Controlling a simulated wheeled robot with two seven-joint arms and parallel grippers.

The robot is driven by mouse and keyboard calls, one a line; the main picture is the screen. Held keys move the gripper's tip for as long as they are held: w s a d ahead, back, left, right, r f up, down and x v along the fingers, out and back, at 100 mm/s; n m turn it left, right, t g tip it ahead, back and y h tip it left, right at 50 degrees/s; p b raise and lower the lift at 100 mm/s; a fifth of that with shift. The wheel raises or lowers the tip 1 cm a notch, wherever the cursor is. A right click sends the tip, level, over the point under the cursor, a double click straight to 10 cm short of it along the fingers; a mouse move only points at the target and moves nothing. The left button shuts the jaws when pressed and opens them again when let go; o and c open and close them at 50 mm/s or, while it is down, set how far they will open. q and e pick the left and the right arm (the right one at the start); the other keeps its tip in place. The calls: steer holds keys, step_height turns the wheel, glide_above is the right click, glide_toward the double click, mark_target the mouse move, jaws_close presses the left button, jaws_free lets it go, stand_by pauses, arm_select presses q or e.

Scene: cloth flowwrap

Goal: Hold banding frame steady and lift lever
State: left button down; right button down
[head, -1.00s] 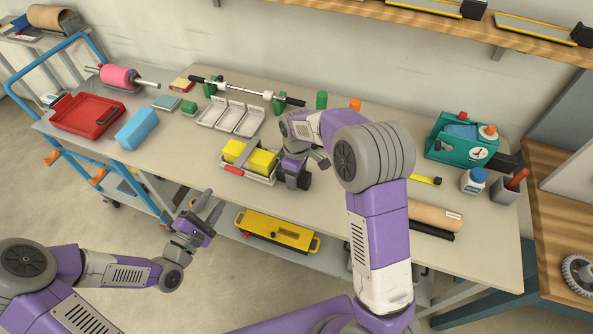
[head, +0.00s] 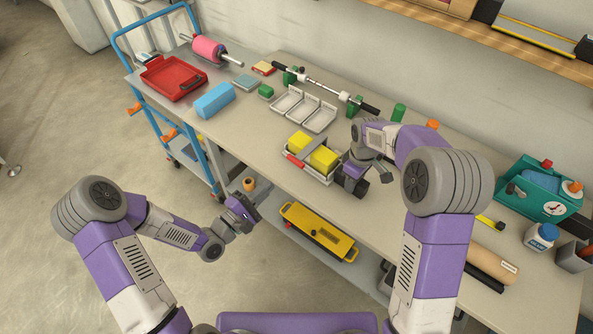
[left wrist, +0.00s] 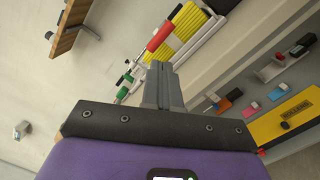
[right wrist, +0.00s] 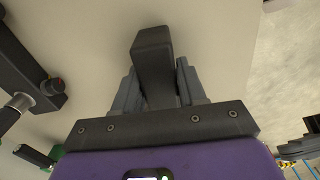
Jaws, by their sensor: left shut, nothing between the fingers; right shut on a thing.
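The banding frame (head: 322,178) stands on the table near its front edge, with yellow blocks (head: 320,157) in it and a grey bar across them. Its red lever handle (head: 296,161) lies at the left end. In the left wrist view the red handle (left wrist: 160,35) and yellow blocks (left wrist: 185,35) are beyond the fingertips. My left gripper (head: 258,202) is shut and empty, in front of the table edge, apart from the lever. My right gripper (head: 354,180) is at the frame's right end. In the right wrist view it is shut on a dark grey block (right wrist: 153,60).
White trays (head: 305,108), a blue block (head: 215,100) and a red tray (head: 174,79) lie further left and behind. A rod on green stands (head: 325,88) lies at the back. A yellow case (head: 318,231) is on the lower shelf. A teal device (head: 538,190) stands at the right.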

arm_select(q)
steer(key=s+a+f+m+t+h, duration=0.2)
steer(key=s+f+m, duration=0.1)
steer(key=f+m, duration=0.2)
steer(key=shift+s+a+f+m+t, duration=0.2)
steer(key=shift+s+a+m+t, duration=0.1)
steer(key=shift+m+t, duration=0.15)
steer(key=shift+w, duration=0.1)
steer(key=x, duration=1.4)
